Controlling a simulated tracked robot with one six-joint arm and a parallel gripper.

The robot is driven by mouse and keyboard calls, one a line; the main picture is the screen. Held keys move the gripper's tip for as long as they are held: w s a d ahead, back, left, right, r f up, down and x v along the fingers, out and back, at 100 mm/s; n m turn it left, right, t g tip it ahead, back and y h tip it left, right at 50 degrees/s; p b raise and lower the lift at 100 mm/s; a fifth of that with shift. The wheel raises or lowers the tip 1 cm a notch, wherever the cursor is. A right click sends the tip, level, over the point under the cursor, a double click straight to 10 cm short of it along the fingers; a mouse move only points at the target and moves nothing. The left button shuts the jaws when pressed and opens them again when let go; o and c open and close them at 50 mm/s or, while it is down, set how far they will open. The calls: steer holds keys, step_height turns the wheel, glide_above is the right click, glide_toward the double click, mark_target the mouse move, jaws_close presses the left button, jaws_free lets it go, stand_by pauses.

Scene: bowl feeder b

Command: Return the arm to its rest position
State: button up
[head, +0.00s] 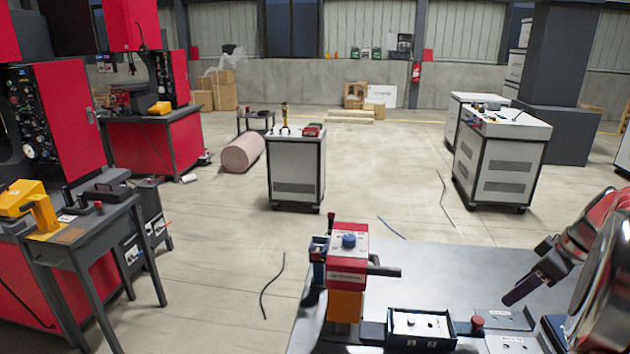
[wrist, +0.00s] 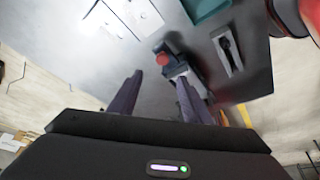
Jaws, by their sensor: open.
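My gripper (wrist: 158,92) shows in the wrist view as two dark fingers spread apart, with nothing between them. In the head view my gripper (head: 516,290) is a dark shape at the right, above the right part of the grey table (head: 430,270). It points down and to the left. My red and silver arm comes in from the right edge and hides part of the table there. A red knob on a dark block (wrist: 163,59) lies beyond the fingertips in the wrist view, apart from them as far as I can tell.
A red and orange device (head: 348,262) with a blue knob and a dark side handle stands on the table. Right of it are a dark-framed panel box (head: 421,325), a red knob (head: 477,321) and grey plates (head: 503,319). The table's back middle is clear.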

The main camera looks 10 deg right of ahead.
steer(key=s+a+m, duration=0.1)
steer(key=s+a, duration=0.2)
steer(key=a, duration=1)
steer(key=s+a+r+m+t+h, duration=0.1)
steer(key=s+a, duration=0.3)
steer(key=a, duration=1)
steer(key=s+a+r+m, duration=0.1)
steer(key=s+a+m, duration=0.1)
steer(key=a, duration=1.2)
steer(key=shift+s+r+m+h, duration=0.3)
steer(key=shift+s+h, duration=0.1)
steer(key=shift+s, duration=0.35)
steer(key=shift+a, duration=0.1)
steer(key=shift+c, duration=0.4)
